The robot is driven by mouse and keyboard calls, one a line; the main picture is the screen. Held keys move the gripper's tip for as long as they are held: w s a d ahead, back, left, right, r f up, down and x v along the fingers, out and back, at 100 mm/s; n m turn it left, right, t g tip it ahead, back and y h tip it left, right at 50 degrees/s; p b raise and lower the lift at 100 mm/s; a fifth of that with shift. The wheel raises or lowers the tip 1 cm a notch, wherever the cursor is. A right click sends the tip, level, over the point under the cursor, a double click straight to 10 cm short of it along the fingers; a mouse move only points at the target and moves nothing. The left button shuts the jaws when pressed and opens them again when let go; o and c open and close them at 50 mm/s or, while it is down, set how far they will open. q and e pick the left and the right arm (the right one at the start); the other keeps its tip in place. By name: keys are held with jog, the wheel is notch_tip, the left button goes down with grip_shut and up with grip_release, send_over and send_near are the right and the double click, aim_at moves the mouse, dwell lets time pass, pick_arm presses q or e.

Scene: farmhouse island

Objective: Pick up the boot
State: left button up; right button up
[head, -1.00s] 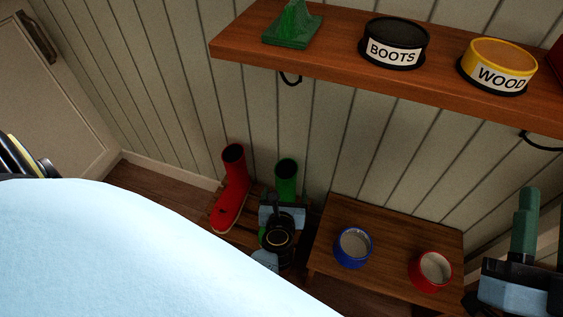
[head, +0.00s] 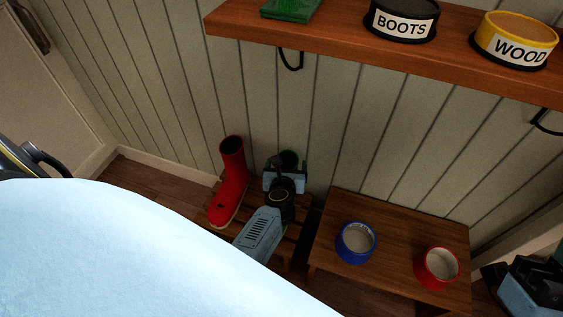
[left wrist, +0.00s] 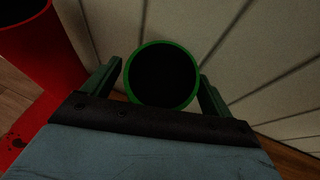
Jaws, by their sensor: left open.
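A red boot (head: 230,185) stands upright on a low slatted wooden rack by the wall; part of it shows at the left of the left wrist view (left wrist: 40,75). A green boot (head: 289,158) stands to its right, mostly hidden behind my left gripper in the head view. In the left wrist view the green boot's round open top (left wrist: 162,76) lies between my two fingers. My left gripper (left wrist: 158,85) is open, a finger on each side of that top; contact cannot be told. Part of my right arm shows at the lower right of the head view, its fingers not clearly seen.
A low wooden bench (head: 398,222) to the right holds a blue bowl (head: 356,243) and a red bowl (head: 437,268). A wall shelf (head: 330,42) above carries a BOOTS tin (head: 402,20), a WOOD tin (head: 515,40) and a green object (head: 290,8).

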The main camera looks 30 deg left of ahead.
pick_arm(q)
jog(key=shift+c, duration=0.3)
jog(key=c, duration=1.6)
jog(key=shift+r, duration=0.15)
